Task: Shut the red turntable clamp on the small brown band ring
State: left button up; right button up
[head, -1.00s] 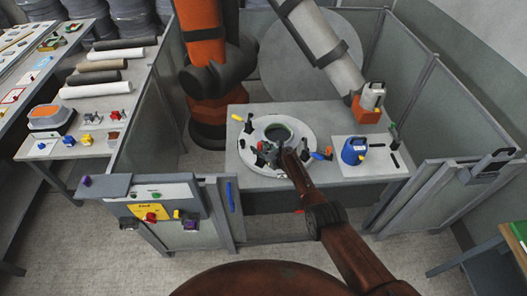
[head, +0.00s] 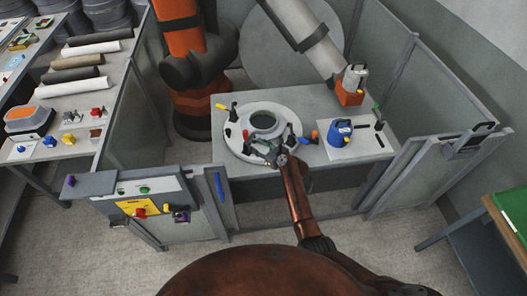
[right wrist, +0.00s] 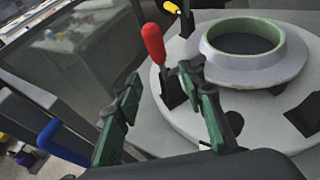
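The red clamp (right wrist: 153,42) stands at the turntable's edge in the right wrist view, its red handle sticking up. In the head view its red handle (head: 245,134) is small, left of my right gripper. The pale round turntable (head: 236,145) carries a ring (head: 264,121), grey-white outside with a green inner face; I see no brown on it. The ring also shows in the right wrist view (right wrist: 246,72). My right gripper (head: 274,154) is at the turntable's near edge. In the wrist view its green-tipped fingers (right wrist: 162,112) are apart and empty, with the red clamp beyond them. My left gripper is out of view.
A yellow-handled clamp (head: 221,106) and an orange-handled clamp (head: 314,134) stand on the turntable's rim. A blue container (head: 340,133) is on a pale board to the right. Grey panels and a control box (head: 140,195) stand in front at the left.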

jog(key=shift+s+d, duration=0.65)
jog(key=shift+s, duration=0.2)
jog(key=shift+s+d, duration=0.65)
jog(key=shift+s, duration=0.15)
